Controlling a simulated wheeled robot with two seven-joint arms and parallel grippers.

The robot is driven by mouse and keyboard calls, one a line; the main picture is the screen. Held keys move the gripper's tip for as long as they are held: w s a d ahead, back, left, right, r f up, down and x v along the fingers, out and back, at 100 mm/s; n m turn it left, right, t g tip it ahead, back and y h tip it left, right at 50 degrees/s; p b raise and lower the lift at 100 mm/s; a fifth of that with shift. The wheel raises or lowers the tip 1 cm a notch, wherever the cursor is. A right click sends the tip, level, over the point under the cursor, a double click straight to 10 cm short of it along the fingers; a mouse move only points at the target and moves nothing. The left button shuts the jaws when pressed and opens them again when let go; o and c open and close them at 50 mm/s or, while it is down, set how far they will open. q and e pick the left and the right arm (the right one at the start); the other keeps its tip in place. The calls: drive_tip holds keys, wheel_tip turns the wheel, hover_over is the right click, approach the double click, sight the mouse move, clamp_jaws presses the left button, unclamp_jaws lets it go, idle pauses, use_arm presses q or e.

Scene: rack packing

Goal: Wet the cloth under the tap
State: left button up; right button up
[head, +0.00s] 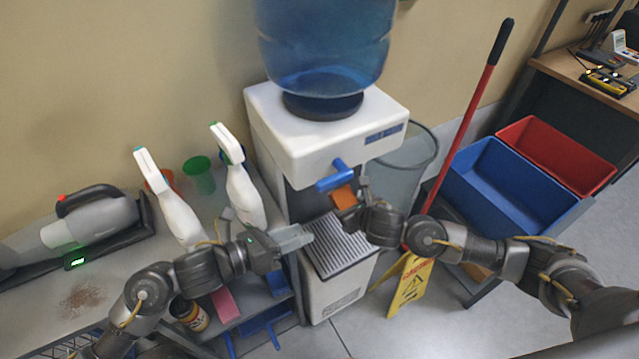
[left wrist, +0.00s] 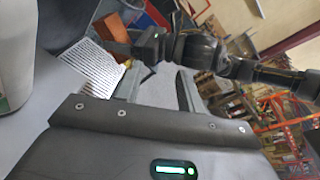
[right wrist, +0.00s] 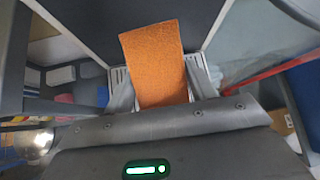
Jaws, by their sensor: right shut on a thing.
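The orange cloth (head: 343,197) hangs in my right gripper (head: 350,205), just below the blue tap (head: 335,178) of the white water dispenser (head: 290,125). In the right wrist view the cloth (right wrist: 155,65) stands out between the two fingers, over the drip grille. No running water shows, and I cannot tell whether the cloth is wet. My left gripper (head: 295,238) is at the left edge of the drip tray (head: 340,245), lower than the tap. In the left wrist view its fingers (left wrist: 155,90) are apart with nothing between them.
Two white spray bottles (head: 170,205) and a green cup (head: 199,174) stand on the bench at left, beside a handheld vacuum (head: 95,220). A bin (head: 400,165), a red pole (head: 465,125), a yellow floor sign (head: 411,283) and a blue crate (head: 510,190) are at right.

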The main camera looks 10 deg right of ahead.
sight(316, 187)
use_arm(q)
drive_tip(key=w+a+r+m+h, duration=0.1)
drive_tip(key=a+r+m+h, duration=0.1)
drive_tip(key=a+r+m, duration=0.45)
drive_tip(key=shift+t, duration=0.4)
drive_tip(key=x, duration=0.4)
drive_tip(key=r+x, duration=0.1)
drive_tip(key=x, duration=0.4)
drive_tip(key=r+x, duration=0.1)
drive_tip(key=x, duration=0.3)
drive_tip(key=shift+s+d, duration=0.2)
drive_tip(key=shift+d, duration=0.15)
clamp_jaws()
